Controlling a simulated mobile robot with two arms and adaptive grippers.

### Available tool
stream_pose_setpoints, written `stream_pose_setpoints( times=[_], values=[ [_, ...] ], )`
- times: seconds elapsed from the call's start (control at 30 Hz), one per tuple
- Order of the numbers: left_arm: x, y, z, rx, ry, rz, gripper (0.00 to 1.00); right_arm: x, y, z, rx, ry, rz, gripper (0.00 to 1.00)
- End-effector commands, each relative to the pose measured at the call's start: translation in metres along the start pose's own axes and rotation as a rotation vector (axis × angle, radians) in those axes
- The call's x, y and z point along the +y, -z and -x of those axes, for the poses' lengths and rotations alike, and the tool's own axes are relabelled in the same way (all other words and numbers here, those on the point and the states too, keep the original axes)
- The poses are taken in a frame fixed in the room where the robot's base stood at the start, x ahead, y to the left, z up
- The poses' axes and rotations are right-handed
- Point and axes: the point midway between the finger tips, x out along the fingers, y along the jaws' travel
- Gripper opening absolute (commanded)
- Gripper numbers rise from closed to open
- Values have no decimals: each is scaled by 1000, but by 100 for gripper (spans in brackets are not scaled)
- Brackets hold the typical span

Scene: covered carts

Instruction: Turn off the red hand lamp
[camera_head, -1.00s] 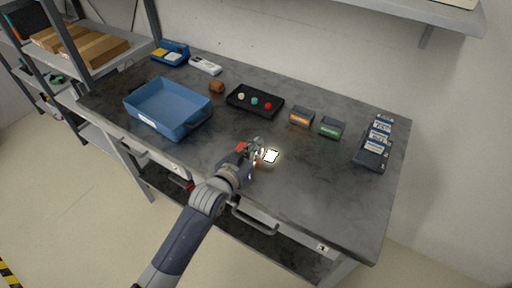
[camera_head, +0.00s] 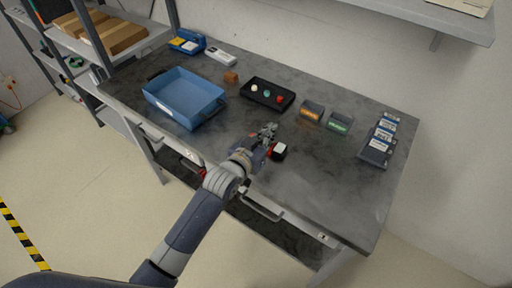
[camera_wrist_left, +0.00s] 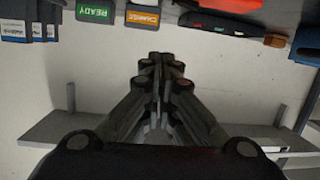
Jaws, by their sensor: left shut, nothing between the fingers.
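The red hand lamp (camera_head: 279,151) lies on the grey workbench (camera_head: 310,190) near its front middle. Its square face is plain white with a dark rim and shows no glow. Part of its red body shows beside my left gripper (camera_head: 269,129), which covers the rest. The left gripper is shut and empty, just behind and left of the lamp's face; I cannot tell whether it touches the lamp. My right gripper is not in view.
A blue bin (camera_head: 183,96) stands left. Behind are a brown block (camera_head: 231,77), a black box with coloured buttons (camera_head: 267,94), an orange-labelled holder (camera_head: 312,110) and a green-labelled one (camera_head: 339,123). A dark rack with labelled items (camera_head: 377,148) stands right. The front right bench is clear.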

Motion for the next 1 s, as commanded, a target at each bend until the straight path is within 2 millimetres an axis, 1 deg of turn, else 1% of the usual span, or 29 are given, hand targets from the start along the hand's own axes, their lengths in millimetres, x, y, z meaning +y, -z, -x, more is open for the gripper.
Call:
stream_pose_setpoints(
  times=[0.03,0.3,0.5,0.7,1.0],
  values=[
    [0,-10,10,-7,0,0,0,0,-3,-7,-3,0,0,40],
    [2,-8,55,-4,0,0,0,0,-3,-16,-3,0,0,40],
    [4,-7,81,-3,0,0,0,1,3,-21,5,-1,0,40],
    [4,-6,92,-4,0,0,0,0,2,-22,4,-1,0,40],
    [4,-5,93,-4,0,0,0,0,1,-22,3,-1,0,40]
  ],
)
